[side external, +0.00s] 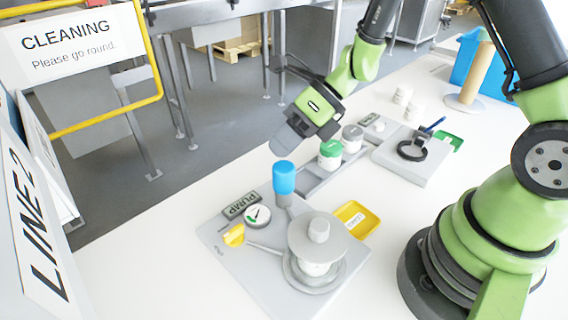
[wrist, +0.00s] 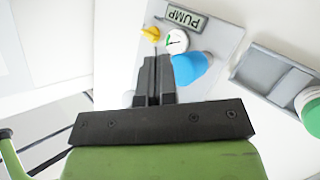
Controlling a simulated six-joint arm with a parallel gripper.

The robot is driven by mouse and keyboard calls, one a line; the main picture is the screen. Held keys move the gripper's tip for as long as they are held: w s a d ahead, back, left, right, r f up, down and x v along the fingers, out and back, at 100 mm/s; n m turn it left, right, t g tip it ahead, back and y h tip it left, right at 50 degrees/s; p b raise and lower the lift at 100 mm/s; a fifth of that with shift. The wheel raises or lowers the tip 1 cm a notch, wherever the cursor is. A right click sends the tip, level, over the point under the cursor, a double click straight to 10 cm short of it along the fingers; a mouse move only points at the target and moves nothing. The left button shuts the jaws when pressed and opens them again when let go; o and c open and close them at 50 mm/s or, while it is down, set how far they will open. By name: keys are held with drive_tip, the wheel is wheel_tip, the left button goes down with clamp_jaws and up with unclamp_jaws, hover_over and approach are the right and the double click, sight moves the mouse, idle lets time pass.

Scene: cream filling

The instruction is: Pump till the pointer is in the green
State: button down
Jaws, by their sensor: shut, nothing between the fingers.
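The pump has a blue cylindrical handle (side external: 284,178) standing upright on a grey base plate (side external: 225,258); the handle also shows in the wrist view (wrist: 188,68). Beside it is a round white gauge (side external: 257,216) with a green mark and a dark pointer, also seen in the wrist view (wrist: 177,41). The gauge is too small to tell whether the pointer lies in the green. A PUMP sign (side external: 241,205) stands behind the gauge. My gripper (side external: 282,145) is shut and empty, above and apart from the blue handle. In the wrist view its closed fingers (wrist: 154,78) appear left of the handle.
A yellow knob (side external: 233,236) and a grey round-topped filling head (side external: 318,240) share the plate. A yellow tray (side external: 356,219) lies beside it. Lidded jars, including a green-topped one (side external: 330,153), stand in a grey rack behind. The table's front left is clear.

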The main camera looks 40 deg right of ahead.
sight(276, 166)
drive_tip(key=shift+f, duration=0.45)
drive_tip(key=shift+f, duration=1.1)
idle(0.9)
drive_tip(key=shift+r, duration=1.6)
wheel_tip(276, 166, up, 6)
idle(2.4)
drive_tip(key=shift+f, duration=3.05)
